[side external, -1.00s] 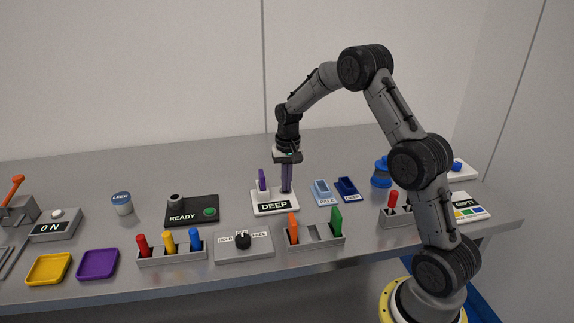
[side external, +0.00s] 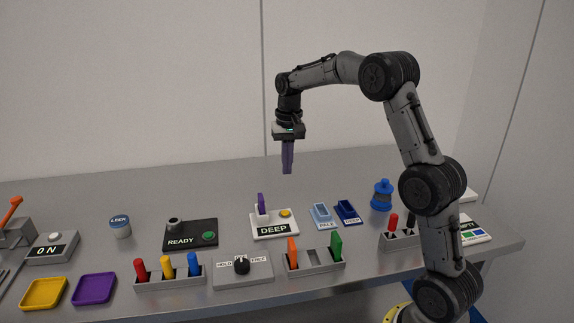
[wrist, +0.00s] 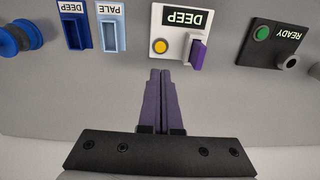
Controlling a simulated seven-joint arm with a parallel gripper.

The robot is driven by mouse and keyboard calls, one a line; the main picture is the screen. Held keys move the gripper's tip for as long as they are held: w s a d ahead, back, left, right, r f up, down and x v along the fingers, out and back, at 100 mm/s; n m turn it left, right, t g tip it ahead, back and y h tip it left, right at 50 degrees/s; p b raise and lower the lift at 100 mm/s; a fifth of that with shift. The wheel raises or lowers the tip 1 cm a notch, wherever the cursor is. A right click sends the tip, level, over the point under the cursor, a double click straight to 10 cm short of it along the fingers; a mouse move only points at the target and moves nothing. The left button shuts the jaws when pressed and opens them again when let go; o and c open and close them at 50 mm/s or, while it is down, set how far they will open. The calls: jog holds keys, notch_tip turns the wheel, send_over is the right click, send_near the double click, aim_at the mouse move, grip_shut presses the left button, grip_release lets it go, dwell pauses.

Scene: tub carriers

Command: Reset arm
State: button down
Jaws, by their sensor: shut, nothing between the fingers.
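My gripper (side external: 287,172) is shut and empty, its purple-grey fingers pointing down in the air above the table, behind the white DEEP station. In the wrist view the closed fingertips (wrist: 160,72) lie side by side, apart from every object. The DEEP station (side external: 283,231) has a yellow button (side external: 285,213) and an upright purple piece (side external: 262,205) in a white holder. It also shows in the wrist view (wrist: 182,50).
The table behind DEEP is clear.

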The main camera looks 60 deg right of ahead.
dwell(0.5)
jog(key=s+a+r+n+t, duration=0.4)
jog(key=s+a+r, duration=0.8)
jog(key=a+r, duration=0.2)
jog(key=s+a+f+n, duration=0.2)
jog(key=s+f, duration=0.2)
jog(key=s, duration=0.4)
jog(key=s+a+f+n+t, duration=0.1)
jog(key=s+a+f+n, duration=0.2)
jog(key=s+f, duration=0.2)
jog(key=s, duration=0.3)
jog(key=shift+f, duration=0.15)
jog(key=shift+s, duration=0.1)
